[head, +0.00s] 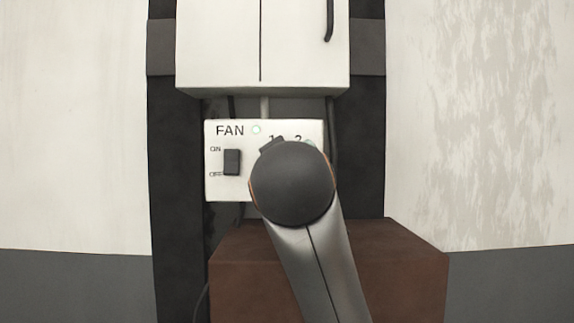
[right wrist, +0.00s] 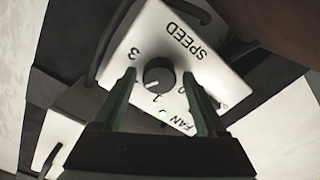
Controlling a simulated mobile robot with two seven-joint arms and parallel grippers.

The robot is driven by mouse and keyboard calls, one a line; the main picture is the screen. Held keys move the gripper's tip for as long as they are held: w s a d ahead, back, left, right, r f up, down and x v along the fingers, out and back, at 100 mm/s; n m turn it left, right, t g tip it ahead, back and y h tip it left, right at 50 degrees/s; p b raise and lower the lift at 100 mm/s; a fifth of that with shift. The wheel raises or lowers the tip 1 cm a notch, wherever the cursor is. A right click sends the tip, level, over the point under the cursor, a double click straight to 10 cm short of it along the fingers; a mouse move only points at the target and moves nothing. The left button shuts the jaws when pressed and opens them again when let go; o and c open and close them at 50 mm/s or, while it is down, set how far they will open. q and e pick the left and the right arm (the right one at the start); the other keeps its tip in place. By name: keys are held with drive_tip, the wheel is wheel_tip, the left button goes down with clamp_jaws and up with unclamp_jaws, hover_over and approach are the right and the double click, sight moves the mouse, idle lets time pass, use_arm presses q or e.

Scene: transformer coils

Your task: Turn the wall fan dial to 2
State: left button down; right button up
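The white fan panel (head: 228,188) hangs on the wall in the head view, with FAN, ON, OFF, 1 and 2 printed on it. My right arm's dark round link covers its lower right part and hides the dial there. In the right wrist view the panel (right wrist: 215,62) appears turned over, and the black round dial (right wrist: 158,75) shows a white mark toward the lower left, near the 1. A 3 is printed left of the dial. My right gripper (right wrist: 159,78) is open, its green fingers apart on either side of the dial. My left gripper is not in view.
A white cabinet (head: 220,50) hangs just above the panel. A brown box (head: 405,265) stands below, behind my right arm.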

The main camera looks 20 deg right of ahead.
drive_tip(key=shift+o, duration=0.4)
drive_tip(key=shift+s, duration=0.1)
use_arm(q)
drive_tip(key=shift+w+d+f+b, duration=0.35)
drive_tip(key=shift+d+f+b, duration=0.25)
drive_tip(key=shift+b, duration=0.5)
use_arm(e)
drive_tip(key=v, duration=1.2)
drive_tip(key=shift+s, duration=0.2)
drive_tip(key=shift+a, duration=0.1)
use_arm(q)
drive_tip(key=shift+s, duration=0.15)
